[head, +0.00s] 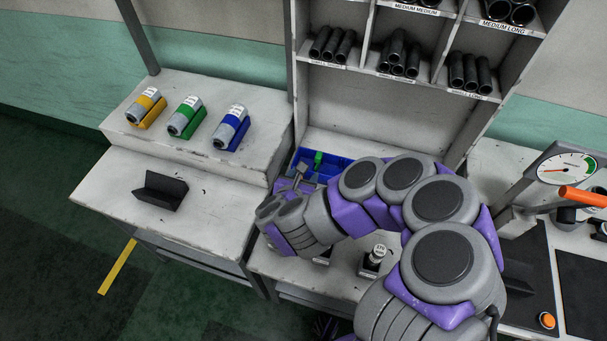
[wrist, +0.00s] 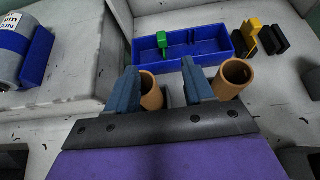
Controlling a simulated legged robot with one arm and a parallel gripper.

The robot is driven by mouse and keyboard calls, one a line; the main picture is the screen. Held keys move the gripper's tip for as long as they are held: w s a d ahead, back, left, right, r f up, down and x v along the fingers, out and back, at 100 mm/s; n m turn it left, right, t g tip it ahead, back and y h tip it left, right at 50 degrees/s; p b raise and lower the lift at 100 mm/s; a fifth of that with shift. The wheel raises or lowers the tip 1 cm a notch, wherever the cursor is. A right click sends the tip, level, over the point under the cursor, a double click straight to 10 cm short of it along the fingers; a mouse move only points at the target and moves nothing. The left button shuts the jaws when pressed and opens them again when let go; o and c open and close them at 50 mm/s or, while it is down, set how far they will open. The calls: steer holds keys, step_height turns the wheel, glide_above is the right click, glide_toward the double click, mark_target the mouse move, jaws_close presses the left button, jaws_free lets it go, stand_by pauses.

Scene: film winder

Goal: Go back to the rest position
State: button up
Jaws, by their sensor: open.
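My gripper (head: 303,178) is in the head view above the middle bench, at the front of the blue tray (head: 332,163). The blue tray (wrist: 213,58) lies beyond the fingertips and holds a green piece (wrist: 164,43). My purple and grey arm hides part of the bench in the head view.
Yellow (head: 146,106), green (head: 185,117) and blue (head: 231,128) canisters lie on the left raised shelf. A black V-shaped holder (head: 161,190) is below them. A rack (head: 410,52) with black tubes stands behind. A gauge (head: 567,169) is at right. Yellow and black clips (wrist: 252,40) stand beside the tray.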

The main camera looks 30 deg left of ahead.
stand_by(0.3)
steer(key=w+a+r+n+g+y, duration=0.2)
steer(key=a+r+n+y, duration=0.25)
steer(key=r+n, duration=0.35)
steer(key=s+d+r+n+g+y, duration=0.3)
steer(key=d+r+n, duration=0.2)
steer(key=r+n, duration=0.45)
steer(key=s+d+n+g+h, duration=0.3)
steer(key=s+d+n, duration=0.2)
steer(key=d, duration=0.7)
steer(key=s+d+n+g+h, duration=0.3)
steer(key=s+d+n, duration=0.2)
steer(key=s+d, duration=0.5)
steer(key=s+d+n+g+h, duration=0.2)
steer(key=s+d+n+h, duration=0.2)
steer(key=d, duration=1.2)
steer(key=s+n, duration=0.2)
steer(key=s, duration=0.2)
steer(key=shift+g, duration=0.4)
